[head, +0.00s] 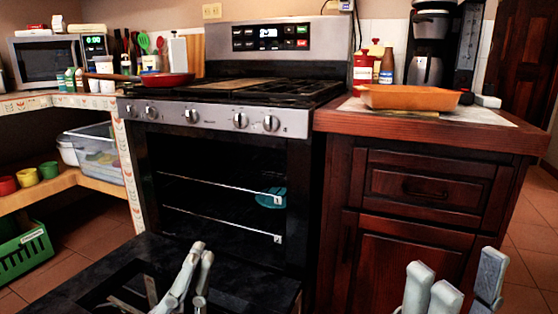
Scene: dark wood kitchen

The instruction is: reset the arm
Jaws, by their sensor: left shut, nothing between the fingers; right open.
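My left gripper (196,268) is at the bottom of the head view, in front of the lowered oven door (75,278). Its light grey fingers point up and are shut with nothing between them. My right gripper (457,284) is at the bottom right, in front of the dark wood cabinet (430,185). Its fingers point up, spread apart and empty. The lower parts of both grippers are cut off by the picture edge. The stove (215,120) stands ahead with its oven open. A teal item (270,198) is inside on a rack.
An orange baking dish (410,97) sits on the right counter, with a coffee maker (430,45) behind it. A red pan (168,79) is on the stove's left. Shelves at left hold a clear bin (95,155) and small cups. A green crate (25,250) is below.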

